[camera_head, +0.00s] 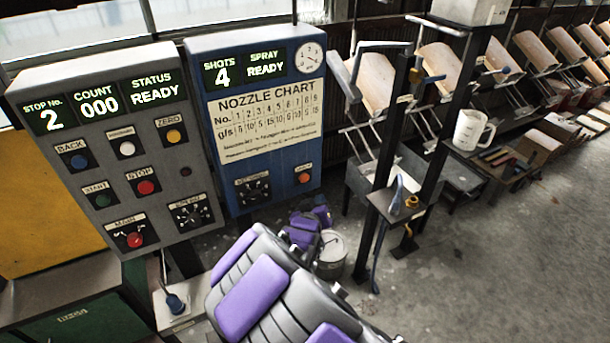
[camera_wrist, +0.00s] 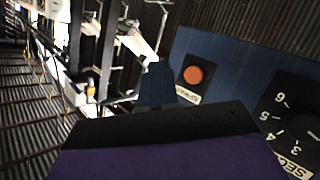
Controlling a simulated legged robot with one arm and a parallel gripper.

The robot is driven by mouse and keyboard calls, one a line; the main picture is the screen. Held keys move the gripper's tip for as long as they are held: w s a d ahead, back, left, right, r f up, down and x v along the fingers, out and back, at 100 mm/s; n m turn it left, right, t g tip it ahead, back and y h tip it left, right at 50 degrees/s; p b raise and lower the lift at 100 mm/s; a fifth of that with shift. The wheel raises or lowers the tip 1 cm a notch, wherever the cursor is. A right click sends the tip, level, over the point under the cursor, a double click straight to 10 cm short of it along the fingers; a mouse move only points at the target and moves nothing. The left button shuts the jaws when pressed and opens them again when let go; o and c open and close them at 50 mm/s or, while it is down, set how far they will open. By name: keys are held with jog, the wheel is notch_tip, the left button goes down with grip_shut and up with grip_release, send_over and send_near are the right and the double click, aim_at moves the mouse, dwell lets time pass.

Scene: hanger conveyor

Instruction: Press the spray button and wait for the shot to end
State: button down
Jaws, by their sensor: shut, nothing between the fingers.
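The blue spray panel (camera_head: 225,130) stands right of the grey panel. Its display reads SHOTS 4 and SPRAY READY. The round orange button (camera_head: 304,178) is at its lower right; it also shows in the wrist view (camera_wrist: 193,75), with a white label below it. My gripper (camera_head: 318,212) is just below the panel's lower right corner in the head view, partly hidden by my purple and grey arm. In the wrist view my gripper (camera_wrist: 157,82) is shut and empty, its tip left of the button and apart from it in the picture. Contact is not visible.
A black numbered dial (camera_wrist: 300,125) is beside the button. The grey panel (camera_head: 100,150) carries several buttons and reads STOP NO. 2, COUNT 000, STATUS READY. A white bucket (camera_head: 332,255) stands beyond my arm. A dark post stand (camera_head: 385,170) is to the right; open floor lies farther right.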

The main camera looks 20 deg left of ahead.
aim_at(305, 178)
jog(key=w+a+p, duration=0.4)
jog(key=p, duration=0.1)
jog(key=shift+a+p, duration=0.35)
jog(key=shift+p, duration=0.05)
jog(key=shift+w+a+r+p, duration=0.15)
jog(key=shift+a+p, duration=0.05)
jog(key=shift+p, duration=0.6)
dwell(1.5)
jog(key=shift+w+a+p, duration=0.35)
jog(key=shift+a+p, duration=0.05)
jog(key=shift+p, duration=0.25)
dwell(1.1)
jog(key=shift+s+d, duration=0.6)
jog(key=shift+d, duration=0.05)
